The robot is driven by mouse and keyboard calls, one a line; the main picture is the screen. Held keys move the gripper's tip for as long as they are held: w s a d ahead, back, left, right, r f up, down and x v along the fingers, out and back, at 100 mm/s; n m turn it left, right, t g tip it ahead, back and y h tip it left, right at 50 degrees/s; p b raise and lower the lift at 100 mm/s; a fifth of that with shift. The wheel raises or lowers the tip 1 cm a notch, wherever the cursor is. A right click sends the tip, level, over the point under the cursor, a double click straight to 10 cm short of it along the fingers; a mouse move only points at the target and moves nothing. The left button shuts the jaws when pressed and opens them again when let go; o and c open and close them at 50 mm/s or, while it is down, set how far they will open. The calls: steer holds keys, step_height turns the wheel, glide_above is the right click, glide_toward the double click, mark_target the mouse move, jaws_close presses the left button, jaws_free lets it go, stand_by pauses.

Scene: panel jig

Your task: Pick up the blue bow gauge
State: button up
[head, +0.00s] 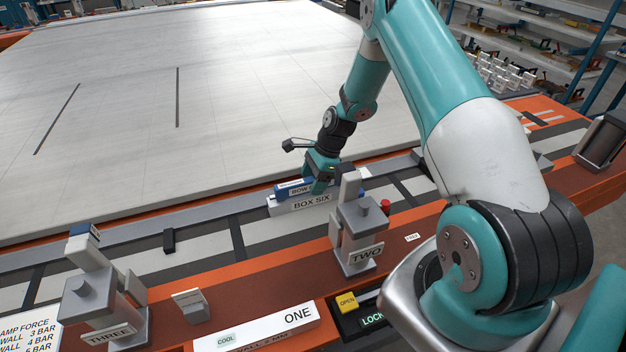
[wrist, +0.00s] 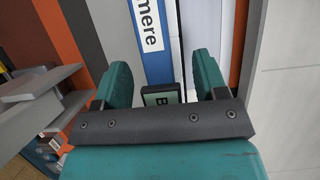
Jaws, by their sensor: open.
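The blue bow gauge (head: 281,191) lies in the white box labelled BOX SIX (head: 300,205), with part of the word BOW readable on it in the head view. My gripper (head: 318,186) is at the gauge's right part and hides that end. In the wrist view the blue gauge (wrist: 158,68) runs lengthwise between the two open teal fingers of my gripper (wrist: 162,80). It carries a white label reading "mere" and a small dark-framed display. Gaps show between the fingers and the gauge. Its lower end is hidden by the gripper body.
A grey clamp labelled TWO (head: 358,240) stands close to the box on the near side. A clamp labelled THREE (head: 100,305) stands at the lower left. A red knob (head: 385,205) is to the box's right. The large pale panel (head: 190,110) behind is mostly clear.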

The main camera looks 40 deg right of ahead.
jaws_close()
stand_by(0.3)
